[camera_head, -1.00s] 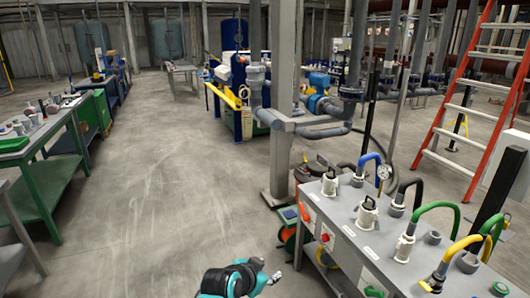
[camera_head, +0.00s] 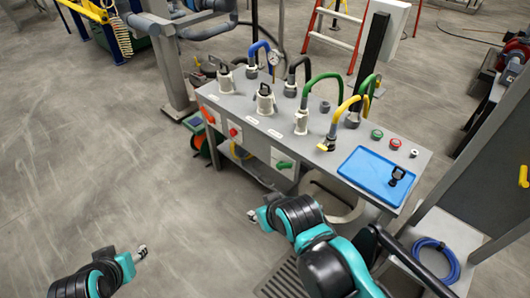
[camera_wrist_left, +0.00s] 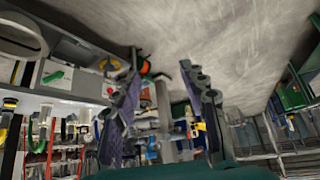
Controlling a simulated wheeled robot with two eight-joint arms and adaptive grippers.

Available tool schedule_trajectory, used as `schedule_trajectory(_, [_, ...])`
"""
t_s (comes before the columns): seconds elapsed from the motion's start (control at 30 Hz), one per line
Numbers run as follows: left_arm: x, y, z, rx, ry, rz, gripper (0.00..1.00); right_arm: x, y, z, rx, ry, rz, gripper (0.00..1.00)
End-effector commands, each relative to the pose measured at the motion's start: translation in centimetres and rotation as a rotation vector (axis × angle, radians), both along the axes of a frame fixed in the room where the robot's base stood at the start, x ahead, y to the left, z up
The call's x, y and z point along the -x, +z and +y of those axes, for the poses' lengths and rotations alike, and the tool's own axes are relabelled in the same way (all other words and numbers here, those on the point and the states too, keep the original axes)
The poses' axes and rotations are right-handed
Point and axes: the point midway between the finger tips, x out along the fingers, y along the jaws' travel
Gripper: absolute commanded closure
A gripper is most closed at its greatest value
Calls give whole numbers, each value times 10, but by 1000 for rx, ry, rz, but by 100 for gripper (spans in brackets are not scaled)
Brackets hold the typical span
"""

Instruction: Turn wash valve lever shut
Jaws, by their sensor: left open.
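A grey bench (camera_head: 385,212) carries several hose fittings. A green lever (camera_head: 284,165) sits on a white plate on its front face, roughly level. The labels are too small to read, so I cannot tell which is the wash valve. My left gripper (camera_head: 141,252) is low at left, away from the bench; in the left wrist view its fingers (camera_wrist_left: 165,110) are apart and empty. The green lever also shows there (camera_wrist_left: 54,76). My right gripper (camera_head: 262,217) is below the green lever, its jaws unclear.
A blue tray (camera_head: 360,180) with a black-handled item (camera_head: 397,175) lies on the bench's right end. A red button (camera_head: 233,132) is between the orange and green levers. A blue hose coil (camera_head: 437,258) lies at lower right. The floor to the left is clear.

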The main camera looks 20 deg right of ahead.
Motion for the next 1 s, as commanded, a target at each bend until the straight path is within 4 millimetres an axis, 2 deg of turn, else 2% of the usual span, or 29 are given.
schedule_trajectory(0.1, [-42, 15, -27, -15, -120, -42, 57, 0, 2, 0, 0, 0, 0, 60])
schedule_trajectory(0.23, [-97, 26, -69, -38, -282, -110, 57, 0, 5, 0, 0, 0, 0, 60])
schedule_trajectory(0.47, [-184, 20, -156, -87, -545, -245, 57, 0, 8, 0, 0, 0, 0, 60])
schedule_trajectory(0.6, [-226, 0, -215, -118, -688, -336, 57, 0, 11, 0, 0, 0, 0, 60])
schedule_trajectory(0.7, [-250, -21, -258, -141, -783, -404, 57, 0, 12, 0, 0, 0, 0, 60])
schedule_trajectory(0.83, [-271, -56, -315, -175, -896, -498, 57, 0, 15, 0, 0, 0, 0, 60])
schedule_trajectory(1.0, [-279, -115, -386, -222, -1027, -623, 57, 0, 17, 0, 0, 0, 0, 60])
